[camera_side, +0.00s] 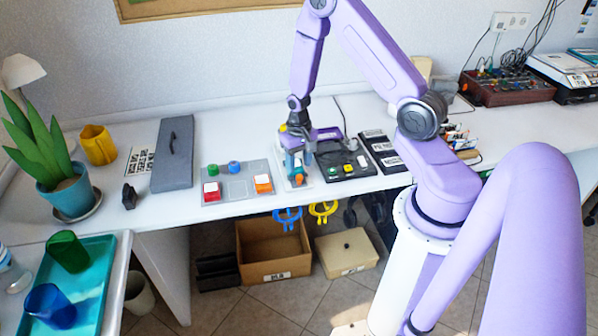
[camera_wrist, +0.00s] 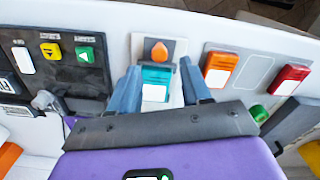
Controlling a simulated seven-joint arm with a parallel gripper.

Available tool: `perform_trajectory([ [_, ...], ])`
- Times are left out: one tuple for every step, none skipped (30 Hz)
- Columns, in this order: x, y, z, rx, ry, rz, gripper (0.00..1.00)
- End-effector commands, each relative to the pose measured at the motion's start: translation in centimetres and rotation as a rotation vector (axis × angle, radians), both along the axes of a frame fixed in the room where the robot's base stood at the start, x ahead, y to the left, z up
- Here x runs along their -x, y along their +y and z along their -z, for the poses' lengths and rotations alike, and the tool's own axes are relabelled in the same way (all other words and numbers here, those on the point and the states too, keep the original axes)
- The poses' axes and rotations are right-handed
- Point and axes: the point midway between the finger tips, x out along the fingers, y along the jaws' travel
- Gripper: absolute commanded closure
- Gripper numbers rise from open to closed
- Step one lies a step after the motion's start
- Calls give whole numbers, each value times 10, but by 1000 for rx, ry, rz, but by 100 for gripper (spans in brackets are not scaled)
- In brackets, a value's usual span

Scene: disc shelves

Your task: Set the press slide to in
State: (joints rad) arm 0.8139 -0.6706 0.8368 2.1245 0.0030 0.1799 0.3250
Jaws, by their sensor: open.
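The press (camera_wrist: 173,45) is a pale base plate with an orange knob (camera_wrist: 159,51) and a teal block (camera_wrist: 155,80) bearing a white patch. I take the teal block to be its slide, but I cannot tell whether it is in or out. In the wrist view my gripper (camera_wrist: 158,78) is open, with one blue finger on each side of the teal block. I cannot tell whether the fingers touch it. In the side view my gripper (camera_side: 297,166) points down over the press, and its fingers hide part of it.
A grey tray (camera_side: 238,188) with orange and red blocks and green and blue round pieces lies left of the press. A black panel (camera_side: 340,158) with buttons and a knob stands close on the right. A grey case (camera_side: 173,153) lies farther left.

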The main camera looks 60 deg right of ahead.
Motion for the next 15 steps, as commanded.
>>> perform_trajectory([
  [1,0,8,-1,4,0,52],
  [1,0,12,0,3,0,52],
  [1,0,17,0,2,0,52],
  [1,0,20,0,3,1,52],
  [1,0,23,0,3,1,52],
  [1,0,27,0,2,1,52],
  [0,0,29,-1,2,0,52],
  [0,0,32,0,1,0,52],
  [0,0,34,0,1,0,52],
  [0,0,36,0,1,0,52],
  [1,0,37,-1,2,0,52],
  [1,0,39,-1,2,0,52],
  [1,0,40,0,1,0,52],
  [0,0,40,0,1,0,52],
  [0,0,41,0,0,0,52],
])
